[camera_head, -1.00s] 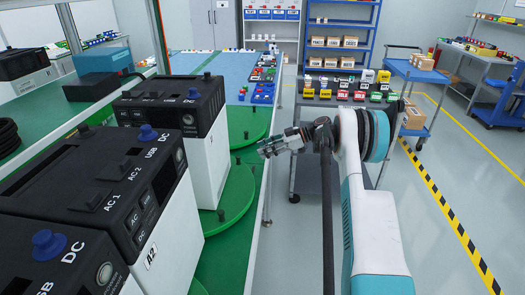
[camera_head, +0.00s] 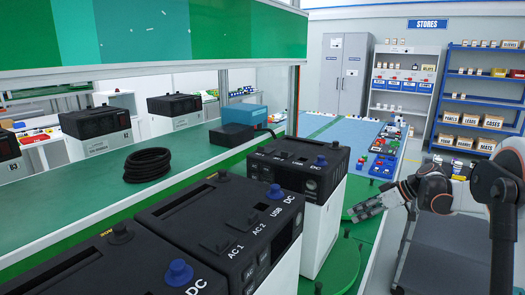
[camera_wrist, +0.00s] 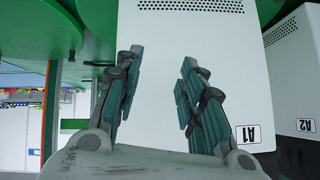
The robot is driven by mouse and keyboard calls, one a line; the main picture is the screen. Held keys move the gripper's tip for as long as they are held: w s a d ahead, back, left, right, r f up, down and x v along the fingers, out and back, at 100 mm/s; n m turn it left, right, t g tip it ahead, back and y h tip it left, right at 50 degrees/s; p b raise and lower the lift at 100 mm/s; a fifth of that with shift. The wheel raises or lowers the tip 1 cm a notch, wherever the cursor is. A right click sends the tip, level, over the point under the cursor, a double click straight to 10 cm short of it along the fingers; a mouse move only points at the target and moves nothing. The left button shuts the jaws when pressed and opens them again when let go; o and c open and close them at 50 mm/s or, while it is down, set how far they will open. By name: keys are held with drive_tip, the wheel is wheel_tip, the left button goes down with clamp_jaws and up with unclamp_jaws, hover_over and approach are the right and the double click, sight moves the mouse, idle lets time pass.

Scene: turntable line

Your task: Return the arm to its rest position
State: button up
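My gripper (camera_head: 352,212) is at the right in the head view, pointing left beside the nearest part of the turntable line. In the wrist view my gripper (camera_wrist: 162,57) has two fingers with teal pads, spread apart with nothing between them. A white power unit marked A1 (camera_wrist: 235,60) fills the background behind the fingers there. How far the fingertips are from it I cannot tell. My arm bends at the right edge of the head view.
Black-topped power units (camera_head: 293,160) stand in a row on the green turntables (camera_head: 345,262). A green bench (camera_head: 75,190) holds a coiled black cable (camera_head: 148,164) and a teal box (camera_head: 244,114). A blue mat (camera_head: 345,140) with small trays lies beyond. A grey cart (camera_head: 425,265) stands below my arm.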

drive_tip(key=s+a+r+m+h, duration=0.1)
drive_tip(key=s+a+r+h, duration=0.2)
drive_tip(key=s, duration=0.4)
drive_tip(key=s+a+r+m+h+p, duration=0.1)
drive_tip(key=s+a+r+m, duration=0.2)
drive_tip(key=s, duration=0.4)
drive_tip(key=s+a+r+h, duration=0.2)
drive_tip(key=s+a+r, duration=0.25)
drive_tip(key=s, duration=0.25)
drive_tip(key=s+a+f+m+t+h+b, duration=0.1)
drive_tip(key=s+f+m, duration=0.1)
drive_tip(key=s, duration=0.6)
drive_tip(key=s+a+f+m+t+h+b, duration=0.1)
drive_tip(key=s+f+m, duration=0.2)
drive_tip(key=s, duration=0.6)
wheel_tip(320, 180, down, 2)
drive_tip(key=shift+s+a+t, duration=0.25)
drive_tip(key=shift+a+t, duration=0.05)
drive_tip(key=shift+a, duration=0.05)
